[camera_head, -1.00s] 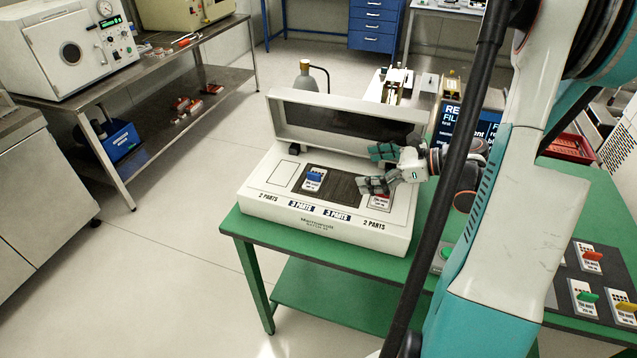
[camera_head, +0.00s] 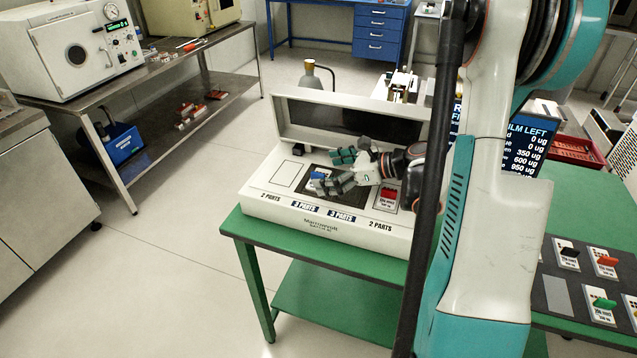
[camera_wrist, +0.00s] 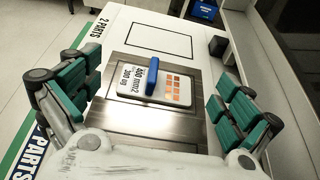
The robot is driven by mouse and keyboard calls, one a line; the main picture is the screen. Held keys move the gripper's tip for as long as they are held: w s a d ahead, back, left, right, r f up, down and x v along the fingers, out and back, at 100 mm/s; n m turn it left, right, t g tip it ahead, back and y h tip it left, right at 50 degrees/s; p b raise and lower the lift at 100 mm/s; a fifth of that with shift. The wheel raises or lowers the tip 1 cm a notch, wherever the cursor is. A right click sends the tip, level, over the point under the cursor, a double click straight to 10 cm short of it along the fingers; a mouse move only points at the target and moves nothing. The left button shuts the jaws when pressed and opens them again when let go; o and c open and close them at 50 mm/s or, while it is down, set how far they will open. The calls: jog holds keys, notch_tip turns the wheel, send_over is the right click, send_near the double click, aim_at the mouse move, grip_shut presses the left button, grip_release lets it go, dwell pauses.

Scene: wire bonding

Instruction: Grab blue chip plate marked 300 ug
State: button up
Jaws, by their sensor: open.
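The chip plate (camera_wrist: 162,87) with a blue handle (camera_wrist: 153,76) lies on the dark panel of the white machine; its label reads 300 ug in the wrist view. In the head view the blue plate (camera_head: 319,174) is partly hidden by my fingers. My gripper (camera_head: 343,171) is open above the machine. In the wrist view my gripper (camera_wrist: 158,100) has its green-padded fingers wide apart, one on each side of the plate and clear of it. The plate is between them, a little toward the far side.
A red-handled plate (camera_head: 389,194) lies on the machine (camera_head: 275,203) to the right of my gripper. The machine's raised lid (camera_head: 352,122) stands behind. More coloured plates lie on a dark mat (camera_head: 557,297) on the green table (camera_head: 590,205). An empty outlined spot (camera_wrist: 160,39) is beyond the plate.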

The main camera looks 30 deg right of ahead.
jog(key=shift+w+a+f, duration=0.2)
jog(key=shift+w+a, duration=0.05)
jog(key=shift+w, duration=0.15)
jog(key=c, duration=1.2)
jog(key=shift+o, duration=0.2)
